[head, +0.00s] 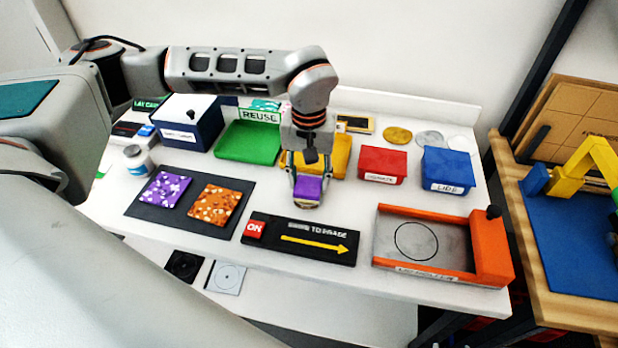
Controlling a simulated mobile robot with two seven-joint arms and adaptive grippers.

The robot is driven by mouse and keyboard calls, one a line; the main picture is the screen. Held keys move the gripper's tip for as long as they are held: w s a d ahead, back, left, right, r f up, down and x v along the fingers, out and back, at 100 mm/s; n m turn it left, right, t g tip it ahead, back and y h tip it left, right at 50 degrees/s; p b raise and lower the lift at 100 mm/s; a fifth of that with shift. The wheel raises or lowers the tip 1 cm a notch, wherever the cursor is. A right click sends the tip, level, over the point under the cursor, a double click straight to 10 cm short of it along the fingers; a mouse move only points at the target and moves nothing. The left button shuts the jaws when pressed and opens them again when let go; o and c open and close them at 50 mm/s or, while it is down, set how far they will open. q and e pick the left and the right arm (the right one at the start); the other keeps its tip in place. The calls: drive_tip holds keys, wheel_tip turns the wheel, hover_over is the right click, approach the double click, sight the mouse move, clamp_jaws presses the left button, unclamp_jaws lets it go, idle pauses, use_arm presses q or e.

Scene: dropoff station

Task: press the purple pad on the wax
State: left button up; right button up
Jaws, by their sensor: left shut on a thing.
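My left gripper (307,190) is above the middle of the white table, pointing down. It is shut on a small purple block (309,186) with a pale underside. The block is behind the black sign with the yellow arrow, in front of the yellow bin; whether it touches the table is unclear. A purple speckled square pad (165,189) lies on a dark mat (190,226) at the left, beside an orange speckled square (215,204). Nothing is clearly recognisable as wax. A gold disc (397,135) and a grey disc (430,139) lie at the back right. My right gripper is not in view.
Green (247,144), yellow (338,156), red (382,165) and blue (447,170) containers stand across the back. A black sign (300,240) and an orange-framed grey tray with a drawn circle (440,262) line the front. A wooden side table (551,293) is at right.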

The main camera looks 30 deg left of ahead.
use_arm(q)
drive_tip(key=shift+r+p, duration=1.95)
drive_tip(key=shift+r, duration=0.3)
drive_tip(key=shift+r+p, duration=0.7)
drive_tip(key=shift+r, duration=0.5)
